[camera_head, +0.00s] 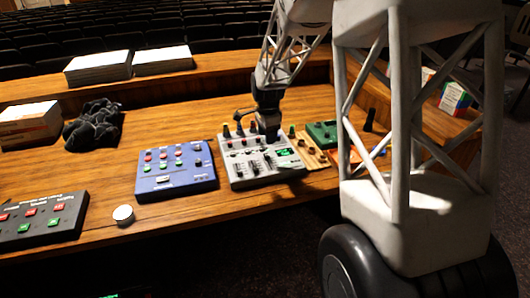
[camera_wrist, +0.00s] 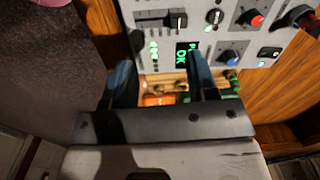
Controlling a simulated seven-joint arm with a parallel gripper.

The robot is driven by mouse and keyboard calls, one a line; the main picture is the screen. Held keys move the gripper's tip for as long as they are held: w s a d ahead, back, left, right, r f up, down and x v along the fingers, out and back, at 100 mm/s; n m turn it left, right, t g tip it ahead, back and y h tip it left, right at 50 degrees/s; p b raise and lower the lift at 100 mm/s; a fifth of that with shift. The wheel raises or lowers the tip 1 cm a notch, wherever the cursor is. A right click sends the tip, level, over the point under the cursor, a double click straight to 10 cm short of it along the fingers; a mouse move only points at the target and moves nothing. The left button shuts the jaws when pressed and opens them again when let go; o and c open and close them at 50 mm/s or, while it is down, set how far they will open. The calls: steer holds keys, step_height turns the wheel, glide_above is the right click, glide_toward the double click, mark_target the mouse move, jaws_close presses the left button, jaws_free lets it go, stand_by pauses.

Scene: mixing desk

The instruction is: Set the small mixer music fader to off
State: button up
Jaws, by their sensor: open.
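The small mixer (camera_head: 240,172) is a light grey panel near the middle of the desk, with knobs, sliders and a green lit display. In the wrist view its panel (camera_wrist: 205,18) fills the top, with a dark fader cap (camera_wrist: 178,20) in a slot, coloured knobs and green display text. I cannot read which fader is music. My gripper (camera_head: 269,128) is over the mixer's back right part and hides some of it. In the wrist view my gripper (camera_wrist: 160,66) is open, its two dark fingers apart near the display, with nothing held between them.
A blue control box (camera_head: 176,168) stands left of the mixer. A dark button box (camera_head: 42,219) and a white round object (camera_head: 123,214) are further left. A wooden knob panel (camera_head: 311,155) and a green box (camera_head: 321,133) stand close on the right. Bare desk lies behind the blue box.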

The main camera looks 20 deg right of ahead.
mark_target(267, 155)
steer(key=shift+m, duration=0.7)
steer(key=w+f, duration=0.3)
steer(key=shift+w+d+f, duration=0.1)
steer(key=shift+d, duration=0.3)
steer(key=shift+f, duration=0.1)
steer(key=shift+f, duration=3.8)
jaws_close()
